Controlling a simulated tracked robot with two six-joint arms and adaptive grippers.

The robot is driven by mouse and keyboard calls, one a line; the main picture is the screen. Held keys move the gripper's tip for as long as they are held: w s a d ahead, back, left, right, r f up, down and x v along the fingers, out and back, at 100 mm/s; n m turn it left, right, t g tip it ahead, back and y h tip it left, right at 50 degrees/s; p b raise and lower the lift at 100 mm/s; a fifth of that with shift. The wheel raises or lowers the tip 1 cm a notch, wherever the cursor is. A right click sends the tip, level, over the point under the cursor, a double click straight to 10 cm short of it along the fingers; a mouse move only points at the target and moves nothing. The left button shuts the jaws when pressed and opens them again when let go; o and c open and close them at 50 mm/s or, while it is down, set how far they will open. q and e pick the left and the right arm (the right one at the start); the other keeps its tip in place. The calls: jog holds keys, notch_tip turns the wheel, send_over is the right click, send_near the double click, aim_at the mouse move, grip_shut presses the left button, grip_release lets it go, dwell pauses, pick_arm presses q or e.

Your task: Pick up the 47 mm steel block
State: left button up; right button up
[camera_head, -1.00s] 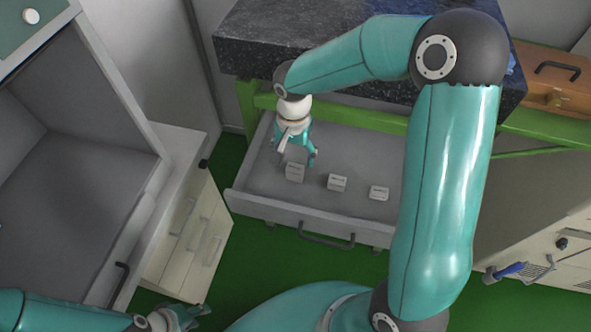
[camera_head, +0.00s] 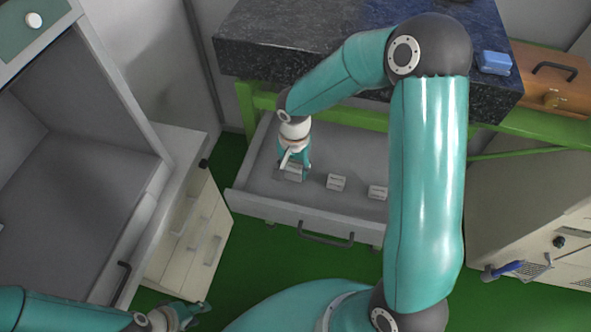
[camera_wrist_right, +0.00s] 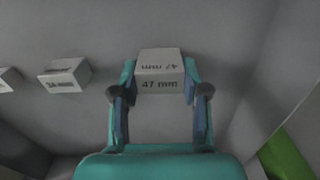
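The 47 mm steel block is a small pale grey block, marked "47 mm" in the right wrist view (camera_wrist_right: 160,84). In the head view it (camera_head: 294,173) is the leftmost of three blocks in the open drawer (camera_head: 262,206), partly covered by my right gripper. My right gripper (camera_head: 294,168) points down over it. In the right wrist view the gripper's fingers (camera_wrist_right: 160,75) lie close along both sides of the block and appear shut on it. The block shows no clear lift from the drawer floor. My left gripper (camera_head: 185,316) is at the bottom left; its finger opening is unclear.
A middle block (camera_head: 336,182), which reads about 34 mm in the right wrist view (camera_wrist_right: 65,75), and a third block (camera_head: 377,192) lie to the right. The drawer's walls surround them. A dark stone worktop (camera_head: 270,40) overhangs the drawer's back, with a blue object (camera_head: 494,62) on it.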

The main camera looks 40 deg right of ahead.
grip_shut()
jog(key=shift+r, duration=0.15)
